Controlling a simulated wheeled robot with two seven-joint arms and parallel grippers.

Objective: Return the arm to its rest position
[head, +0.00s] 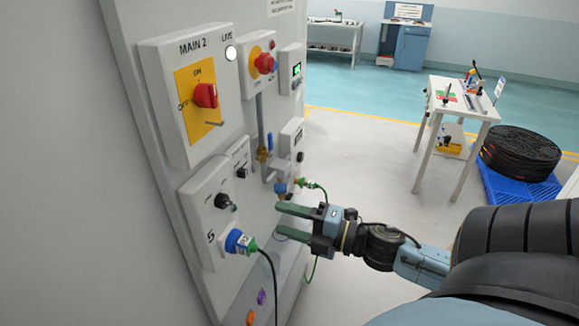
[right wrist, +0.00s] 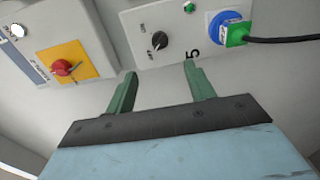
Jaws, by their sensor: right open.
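My right gripper (head: 279,220) is in front of the wall panel (head: 150,240) in the head view, with its green fingers spread and nothing between them. In the right wrist view the same open gripper (right wrist: 157,82) points toward the panel, below a box with a black knob (right wrist: 159,41) and a blue socket (right wrist: 222,28) that holds a green plug (right wrist: 236,36). The fingers look apart from the knob and plug. My left gripper is not in view.
The panel carries a MAIN 2 switch box (head: 205,95) with a red handle and several smaller controls. A black cable (head: 272,280) hangs from the plug. A white table (head: 462,98) and a cable coil (head: 520,152) on a blue pallet stand right. Floor between is clear.

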